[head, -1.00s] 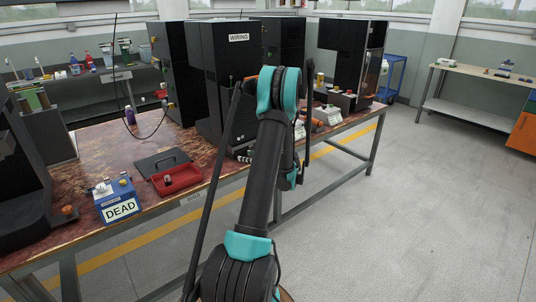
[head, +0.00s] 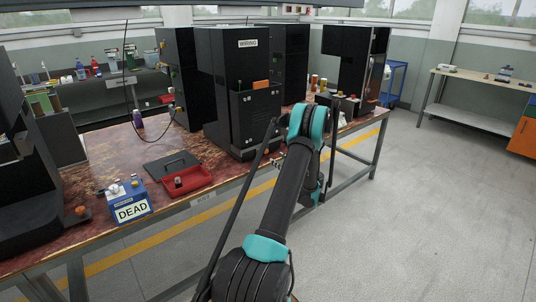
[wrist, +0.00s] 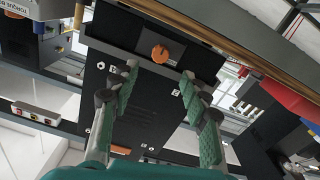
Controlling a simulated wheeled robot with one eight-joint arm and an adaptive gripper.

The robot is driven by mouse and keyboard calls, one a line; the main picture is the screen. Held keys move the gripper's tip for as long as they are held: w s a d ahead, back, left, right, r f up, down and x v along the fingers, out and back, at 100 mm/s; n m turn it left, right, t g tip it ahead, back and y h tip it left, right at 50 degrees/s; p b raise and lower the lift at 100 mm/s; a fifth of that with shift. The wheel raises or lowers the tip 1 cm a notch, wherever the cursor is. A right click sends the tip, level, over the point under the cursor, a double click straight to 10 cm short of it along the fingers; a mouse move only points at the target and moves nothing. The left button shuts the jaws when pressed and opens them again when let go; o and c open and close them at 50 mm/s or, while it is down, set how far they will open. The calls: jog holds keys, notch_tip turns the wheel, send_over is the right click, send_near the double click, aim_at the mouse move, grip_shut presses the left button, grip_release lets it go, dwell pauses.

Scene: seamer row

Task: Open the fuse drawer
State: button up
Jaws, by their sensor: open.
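I cannot make out a part clearly marked as the fuse drawer. In the head view, the black cabinet labelled WIRING (head: 222,75) stands on the bench, with a panel (head: 257,115) and a small orange piece (head: 261,85) on its front. In the wrist view, a black panel (wrist: 145,105) with small fittings lies ahead of my gripper, and an orange knob (wrist: 160,53) sits at its upper part. My gripper (wrist: 159,76) is open, its teal-padded fingers apart with nothing between them. The knob is beyond the fingertips. In the head view my arm hides most of the gripper.
A blue box labelled DEAD (head: 124,197), a red tray (head: 187,181) and a dark lid (head: 170,165) lie on the bench at left. Another black machine (head: 352,62) stands to the right. The floor (head: 430,220) to the right is clear.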

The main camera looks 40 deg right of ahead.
aim_at(267, 152)
jog(key=w, duration=0.9)
jog(key=shift+a, duration=0.4)
grip_shut()
